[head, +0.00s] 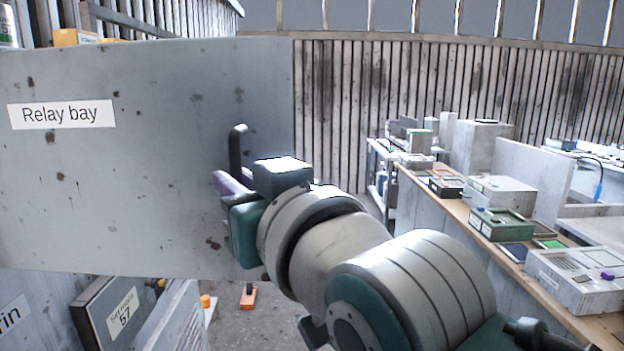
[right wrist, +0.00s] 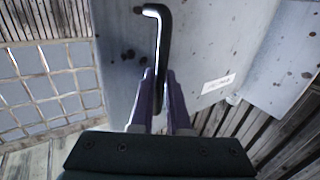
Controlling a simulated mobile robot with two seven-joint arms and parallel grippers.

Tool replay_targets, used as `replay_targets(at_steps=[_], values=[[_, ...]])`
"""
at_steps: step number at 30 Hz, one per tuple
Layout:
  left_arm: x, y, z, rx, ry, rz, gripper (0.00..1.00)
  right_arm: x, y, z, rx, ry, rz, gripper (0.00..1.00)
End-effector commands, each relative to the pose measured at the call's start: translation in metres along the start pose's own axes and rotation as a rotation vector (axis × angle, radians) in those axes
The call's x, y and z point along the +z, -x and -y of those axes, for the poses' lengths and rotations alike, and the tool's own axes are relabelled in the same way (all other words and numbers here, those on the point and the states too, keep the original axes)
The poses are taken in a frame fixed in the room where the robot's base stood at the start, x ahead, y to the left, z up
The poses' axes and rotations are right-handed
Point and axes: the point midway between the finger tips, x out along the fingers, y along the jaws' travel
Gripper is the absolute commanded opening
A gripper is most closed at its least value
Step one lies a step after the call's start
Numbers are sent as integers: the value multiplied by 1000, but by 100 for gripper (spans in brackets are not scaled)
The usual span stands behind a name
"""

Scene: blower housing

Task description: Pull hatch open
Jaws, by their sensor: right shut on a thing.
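The hatch (head: 150,190) is a grey, rust-spotted panel with a "Relay bay" label (head: 61,115), filling the left of the head view. It also shows in the right wrist view (right wrist: 195,50). A black bar handle (head: 237,150) stands near its right edge; in the right wrist view the handle (right wrist: 158,40) runs down between the purple fingers. My right gripper (head: 228,183) is shut on the handle, and the fingers (right wrist: 160,95) flank it. The handle's lower end is hidden behind the gripper. My left gripper is not in view.
A long bench (head: 455,205) with several boxes and devices runs along the right. An orange-based object (head: 248,297) is on the floor beneath. Floor shows between hatch and bench.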

Motion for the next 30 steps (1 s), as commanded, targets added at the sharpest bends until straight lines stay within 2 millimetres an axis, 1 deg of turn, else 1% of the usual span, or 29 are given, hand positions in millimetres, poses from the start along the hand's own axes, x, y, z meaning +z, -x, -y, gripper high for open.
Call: replay_targets(at_steps=[10,11,13,14,23,26,30], values=[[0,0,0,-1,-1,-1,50,0,0,2,-5,-1,0,0],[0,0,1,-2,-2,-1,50,0,0,2,-5,-1,0,17],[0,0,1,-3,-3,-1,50,0,0,2,-4,-2,0,25],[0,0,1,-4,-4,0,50,0,0,2,-4,-2,0,27],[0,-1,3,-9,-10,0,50,1,2,1,-2,-1,0,27],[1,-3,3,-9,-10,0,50,2,8,1,-1,-1,-1,27],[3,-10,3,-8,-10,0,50,3,25,1,-2,-2,-1,27]])
